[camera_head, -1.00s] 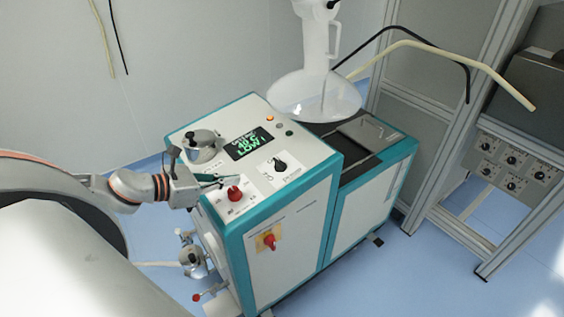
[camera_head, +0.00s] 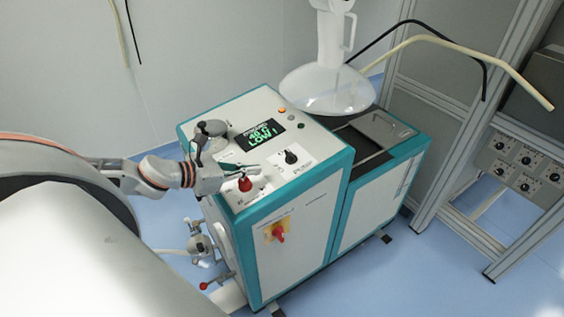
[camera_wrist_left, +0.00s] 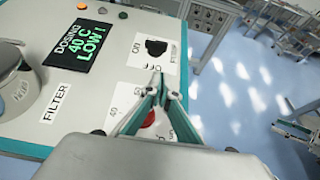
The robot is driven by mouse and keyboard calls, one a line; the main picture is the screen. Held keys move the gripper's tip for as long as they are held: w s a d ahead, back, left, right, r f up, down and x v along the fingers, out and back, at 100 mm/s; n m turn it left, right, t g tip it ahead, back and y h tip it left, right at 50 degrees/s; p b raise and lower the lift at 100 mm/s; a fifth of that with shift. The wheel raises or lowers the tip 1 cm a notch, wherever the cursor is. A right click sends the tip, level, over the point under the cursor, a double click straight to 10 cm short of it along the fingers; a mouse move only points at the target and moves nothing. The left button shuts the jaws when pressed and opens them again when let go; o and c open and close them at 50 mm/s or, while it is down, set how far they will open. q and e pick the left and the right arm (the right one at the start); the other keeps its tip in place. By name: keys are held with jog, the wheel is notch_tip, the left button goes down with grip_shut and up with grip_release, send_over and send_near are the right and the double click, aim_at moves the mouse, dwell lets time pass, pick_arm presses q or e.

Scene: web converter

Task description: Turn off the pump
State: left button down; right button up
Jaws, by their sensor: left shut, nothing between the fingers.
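The pump machine (camera_head: 295,215) is a white cabinet with teal edges. Its top panel has a black knob (camera_head: 291,157) with a white label. In the left wrist view this black knob (camera_wrist_left: 156,47) has ON printed on its left. A red knob (camera_head: 245,184) sits nearer the panel's front left corner. My left gripper (camera_head: 257,168) is shut and empty, over the panel beside the red knob and short of the black knob. In the left wrist view its fingertips (camera_wrist_left: 158,84) point toward the black knob, and the fingers partly hide the red knob (camera_wrist_left: 148,118). My right gripper is out of view.
A lit display (camera_head: 262,134) reads LOW. A metal lid fitting (camera_head: 212,128) stands near my left wrist. A red-and-yellow switch (camera_head: 278,232) is on the front. A translucent hopper (camera_head: 328,90) stands behind, and a metal frame (camera_head: 440,180) at right.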

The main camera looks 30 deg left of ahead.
aim_at(292, 160)
pick_arm(q)
jog(key=shift+b+x, duration=0.35)
jog(key=shift+x, duration=0.5)
jog(key=shift+w+f+b, duration=0.15)
jog(key=shift+w+b, duration=0.15)
jog(key=shift+b, duration=0.1)
jog(key=shift+b+x, duration=0.75)
jog(key=shift+b, duration=0.1)
jog(key=shift+w+d+f, duration=0.1)
jog(key=shift+w, duration=0.1)
jog(key=shift+w+d+f+b, duration=0.1)
jog(key=shift+w+d+b, duration=0.05)
jog(key=shift+w+b, duration=0.25)
jog(key=shift+w+d+f+b, duration=0.3)
jog(key=shift+w+b, duration=0.25)
jog(key=shift+w+d+r, duration=0.15)
jog(key=shift+w, duration=0.25)
jog(key=shift+w+d+r, duration=0.1)
jog(key=shift+w+d, duration=0.05)
jog(key=shift+w, duration=0.3)
jog(key=shift+w+d+r+p, duration=0.1)
jog(key=shift+w+d+p, duration=0.1)
jog(key=shift+w+p, duration=0.25)
jog(key=shift+w+d, duration=0.25)
jog(key=shift+w, duration=0.25)
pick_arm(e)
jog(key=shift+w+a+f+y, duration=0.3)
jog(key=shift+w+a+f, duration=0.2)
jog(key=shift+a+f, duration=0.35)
